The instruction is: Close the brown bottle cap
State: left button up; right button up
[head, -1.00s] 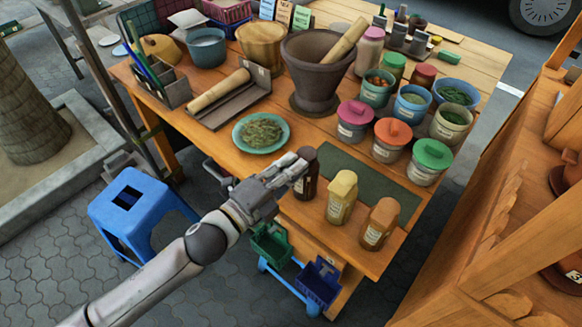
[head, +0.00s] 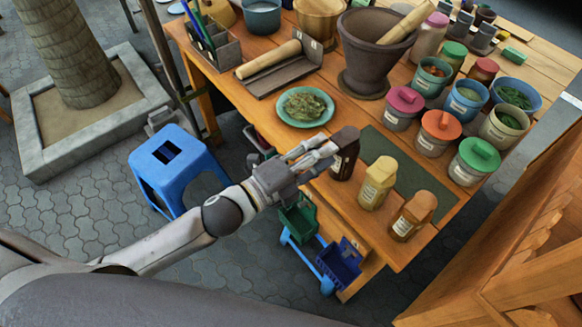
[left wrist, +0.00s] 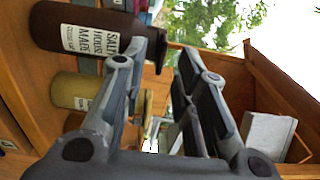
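The dark brown bottle (head: 342,165) stands at the near left edge of the wooden table, with its brown cap (head: 346,135) on top. In the left wrist view the bottle (left wrist: 50,25) lies sideways at upper left, with a white "salt house made" label. Its cap end is partly hidden behind a finger, so how the cap sits is unclear. My left gripper (head: 322,152) is beside the upper part of the bottle, on its left. The left wrist view shows its two fingers (left wrist: 168,65) apart, with nothing clearly gripped between them. My right gripper is not visible.
A yellow bottle (head: 375,185) and an orange-brown bottle (head: 412,216) stand close to the right. A dark green mat (head: 415,180) lies behind them. A plate of herbs (head: 305,122), lidded jars (head: 466,165) and a clay mortar (head: 366,65) stand farther back.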

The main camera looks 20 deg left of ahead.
pick_arm(q)
jog(key=v, duration=0.8)
jog(key=shift+s, duration=0.25)
jog(key=shift+a, duration=0.15)
jog(key=w+a+f+n+g+y, duration=0.1)
jog(key=w+a+f+n+y, duration=0.25)
jog(key=f, duration=0.75)
jog(key=a+f+n+y, duration=0.3)
jog(key=a+f+n, duration=0.25)
jog(key=f, duration=0.45)
jog(key=s+a+f+n+g+y, duration=0.1)
jog(key=s+a+f+n+g, duration=0.15)
jog(key=f, duration=0.55)
jog(key=s+a+f+n+g+y, duration=0.1)
jog(key=s+a+f+n+y, duration=0.15)
jog(key=f, duration=0.45)
jog(key=s+a+f+n+g+y, duration=0.15)
jog(key=s+f+n+g, duration=0.25)
jog(key=s+f, duration=0.8)
jog(key=s+d+f+n+g, duration=0.1)
jog(key=s+f+n+g, duration=0.1)
jog(key=s+f, duration=0.3)
jog(key=s+d+f+n+g, duration=0.2)
jog(key=s+f, duration=0.3)
jog(key=s, duration=0.7)
jog(key=shift+n+g, duration=0.45)
jog(key=shift+n, duration=0.15)
